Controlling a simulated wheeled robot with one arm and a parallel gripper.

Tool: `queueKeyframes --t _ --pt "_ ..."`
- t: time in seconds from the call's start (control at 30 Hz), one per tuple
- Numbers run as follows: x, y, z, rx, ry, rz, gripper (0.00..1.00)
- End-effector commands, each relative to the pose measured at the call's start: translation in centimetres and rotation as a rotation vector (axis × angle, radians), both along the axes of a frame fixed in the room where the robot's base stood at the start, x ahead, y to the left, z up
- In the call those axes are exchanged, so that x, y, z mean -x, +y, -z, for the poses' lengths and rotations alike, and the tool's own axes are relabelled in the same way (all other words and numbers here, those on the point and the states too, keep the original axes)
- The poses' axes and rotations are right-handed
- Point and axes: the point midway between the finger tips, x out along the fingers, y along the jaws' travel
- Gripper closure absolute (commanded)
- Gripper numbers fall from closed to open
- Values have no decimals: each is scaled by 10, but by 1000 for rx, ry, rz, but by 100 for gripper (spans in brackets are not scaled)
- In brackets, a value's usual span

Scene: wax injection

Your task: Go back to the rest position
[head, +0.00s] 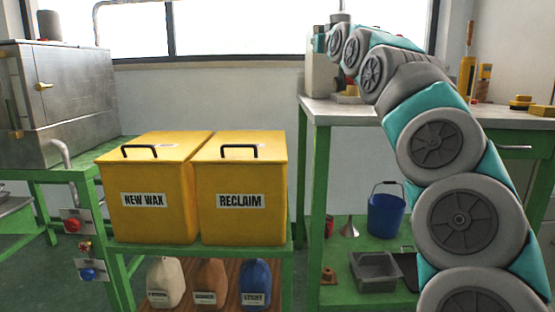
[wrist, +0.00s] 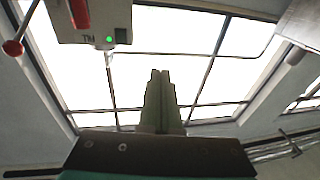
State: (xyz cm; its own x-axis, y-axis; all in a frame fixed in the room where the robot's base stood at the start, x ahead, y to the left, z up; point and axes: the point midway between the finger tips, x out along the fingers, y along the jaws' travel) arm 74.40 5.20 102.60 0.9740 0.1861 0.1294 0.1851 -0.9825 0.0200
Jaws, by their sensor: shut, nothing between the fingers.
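My gripper (wrist: 158,75) shows in the wrist view, its two fingers pressed together and pointing up toward the bright window, with nothing between them. In the head view my arm rises on the right and bends left over the workbench; the gripper itself cannot be made out clearly there. In the wrist view a pale machine (wrist: 95,20) with a green light and a red-knobbed lever hangs at the upper left, apart from the fingers.
Yellow bins marked NEW WAX (head: 150,200) and RECLAIM (head: 240,200) stand on a green stand. A steel cabinet (head: 70,100) is at left. The green workbench (head: 335,112) holds a pale machine (head: 320,75) near my arm. A blue bucket (head: 385,215) and grey tray (head: 374,272) sit below.

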Motion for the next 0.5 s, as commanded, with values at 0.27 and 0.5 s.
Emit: queueKeyframes --t 0.27,0.5 --pt "53 52 95 100 292 -136 100" --pt "135 67 224 212 634 -184 100"
